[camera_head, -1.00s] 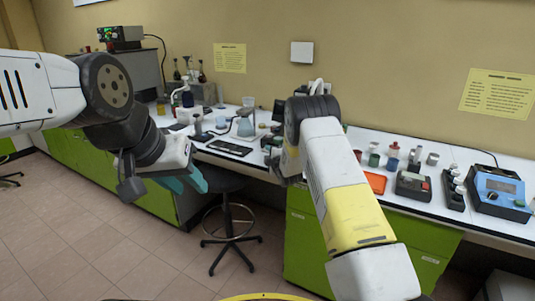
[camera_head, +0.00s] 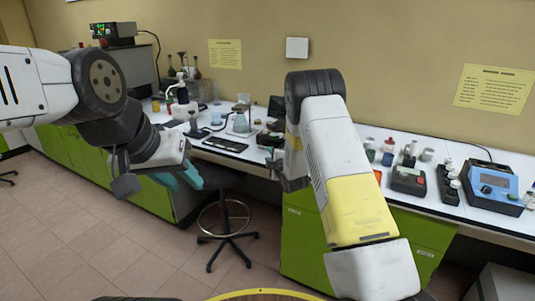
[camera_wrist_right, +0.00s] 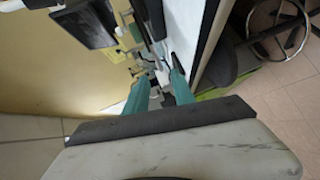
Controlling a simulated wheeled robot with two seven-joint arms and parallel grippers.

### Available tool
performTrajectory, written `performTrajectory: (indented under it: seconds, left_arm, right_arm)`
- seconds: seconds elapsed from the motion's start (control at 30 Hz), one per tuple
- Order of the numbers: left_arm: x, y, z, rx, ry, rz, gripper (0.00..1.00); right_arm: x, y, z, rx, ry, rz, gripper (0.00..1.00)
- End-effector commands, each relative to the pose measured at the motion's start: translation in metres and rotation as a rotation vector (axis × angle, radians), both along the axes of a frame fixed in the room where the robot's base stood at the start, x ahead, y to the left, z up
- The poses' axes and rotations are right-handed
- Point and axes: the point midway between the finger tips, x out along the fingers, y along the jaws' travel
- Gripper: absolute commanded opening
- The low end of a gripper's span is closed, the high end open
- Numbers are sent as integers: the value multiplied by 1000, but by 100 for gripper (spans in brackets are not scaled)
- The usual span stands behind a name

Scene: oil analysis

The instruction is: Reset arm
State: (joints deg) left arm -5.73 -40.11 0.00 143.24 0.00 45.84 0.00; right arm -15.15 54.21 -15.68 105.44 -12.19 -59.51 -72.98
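My left gripper (camera_head: 180,178) hangs in front of the bench at the left, with teal fingers pointing right and down. Its fingers are seen edge-on, so the gap does not show. My right arm (camera_head: 350,180) is raised and bent in the middle of the head view, hiding the right gripper's fingers there. In the right wrist view, the right gripper (camera_wrist_right: 158,88) shows two teal fingers spread apart, with nothing held between them. Blurred bench items lie beyond them.
The long white bench with green cabinets (camera_head: 420,245) runs along the wall. A blue instrument (camera_head: 497,188), a dark device with a red button (camera_head: 408,181) and small bottles stand at its right. A stool (camera_head: 230,235) stands on the floor in front. Open floor lies at lower left.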

Motion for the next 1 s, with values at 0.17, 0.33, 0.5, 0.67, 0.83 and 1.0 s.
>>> performTrajectory:
  seconds: [0.17, 0.33, 0.5, 0.67, 0.83, 1.0]
  left_arm:
    - [0, 0, 0, 0, 0, 0, 36]
    - [0, 0, 0, 0, 0, 0, 36]
    - [0, 0, 0, 0, 0, 0, 36]
    - [0, 0, 0, 0, 0, 0, 36]
    - [0, 0, 0, 0, 0, 0, 36]
    - [0, 0, 0, 0, 0, 0, 36]
  right_arm:
    - [0, -6, 14, 30, 21, -22, 31]
    - [-13, -32, 67, 176, 136, -117, 31]
    - [-54, -60, 125, 387, 303, -239, 31]
    - [-113, -79, 170, 581, 453, -347, 31]
    - [-191, -91, 204, 771, 609, -462, 31]
    - [-281, -97, 225, 940, 756, -582, 31]
